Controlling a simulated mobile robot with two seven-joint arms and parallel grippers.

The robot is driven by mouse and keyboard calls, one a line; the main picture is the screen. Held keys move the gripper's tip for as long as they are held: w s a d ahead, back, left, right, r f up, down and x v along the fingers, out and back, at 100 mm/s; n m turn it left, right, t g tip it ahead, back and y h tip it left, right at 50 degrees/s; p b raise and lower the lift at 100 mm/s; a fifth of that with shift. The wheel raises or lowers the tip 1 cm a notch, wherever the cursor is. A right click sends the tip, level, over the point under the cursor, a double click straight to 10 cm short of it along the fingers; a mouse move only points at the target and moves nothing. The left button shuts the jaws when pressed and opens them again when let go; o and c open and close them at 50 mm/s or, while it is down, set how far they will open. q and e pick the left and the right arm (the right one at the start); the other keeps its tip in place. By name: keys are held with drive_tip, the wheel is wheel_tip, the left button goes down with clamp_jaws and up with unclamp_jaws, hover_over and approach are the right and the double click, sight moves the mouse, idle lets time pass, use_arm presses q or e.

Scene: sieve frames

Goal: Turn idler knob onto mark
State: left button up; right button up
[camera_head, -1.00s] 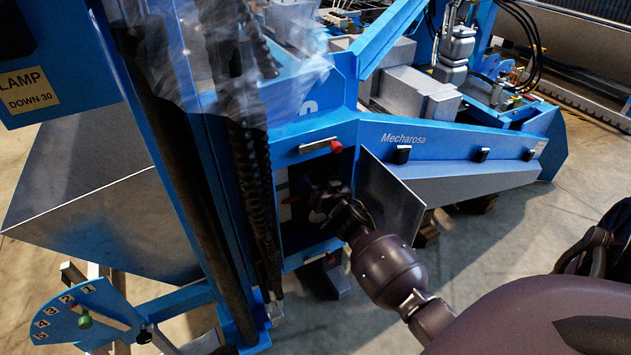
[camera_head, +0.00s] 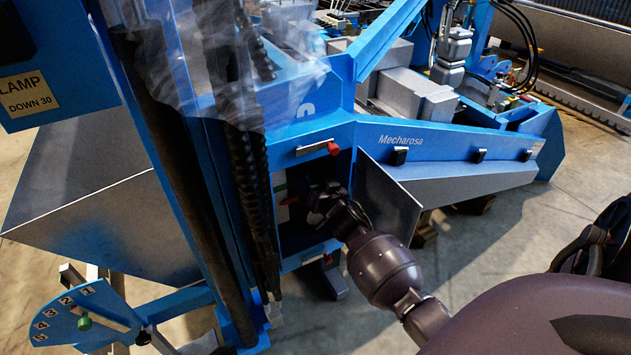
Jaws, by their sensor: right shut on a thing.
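My right gripper (camera_head: 318,202) reaches into a dark recess in the blue machine frame, at the middle of the head view. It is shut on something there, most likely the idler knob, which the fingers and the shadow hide. Small green and red marks (camera_head: 287,199) show on the recess's left side, beside the gripper. I cannot tell how the knob stands against its mark. My left gripper is not in view.
An open metal door panel (camera_head: 387,202) stands just right of my right wrist. A bar with a red knob (camera_head: 333,148) is above the recess. A numbered blue dial plate (camera_head: 62,318) with a green knob is at lower left. Clear floor (camera_head: 500,255) lies to the right.

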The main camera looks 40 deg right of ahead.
drive_tip(key=shift+r+m+p, duration=0.3)
drive_tip(key=shift+m+p, duration=0.35)
drive_tip(key=shift+m, duration=0.45)
drive_tip(key=m+p, duration=0.1)
drive_tip(key=m, duration=0.1)
drive_tip(key=shift+m, duration=0.3)
drive_tip(key=m, duration=0.1)
drive_tip(key=m+p, duration=0.1)
drive_tip(key=m, duration=0.1)
drive_tip(key=shift+f+m, duration=0.2)
drive_tip(key=shift+m, duration=0.1)
drive_tip(key=m, duration=0.2)
drive_tip(key=shift+f+m, duration=0.1)
drive_tip(key=shift+m, duration=0.3)
drive_tip(key=m, duration=0.4)
drive_tip(key=shift+s+f+m, duration=0.1)
drive_tip(key=shift+f+m, duration=0.05)
drive_tip(key=shift+m, duration=1.35)
drive_tip(key=shift+m+b, duration=0.4)
drive_tip(key=shift+m, duration=0.7)
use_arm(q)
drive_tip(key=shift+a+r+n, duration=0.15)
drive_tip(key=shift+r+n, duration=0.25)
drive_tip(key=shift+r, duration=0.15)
use_arm(e)
drive_tip(key=shift+m, duration=0.3)
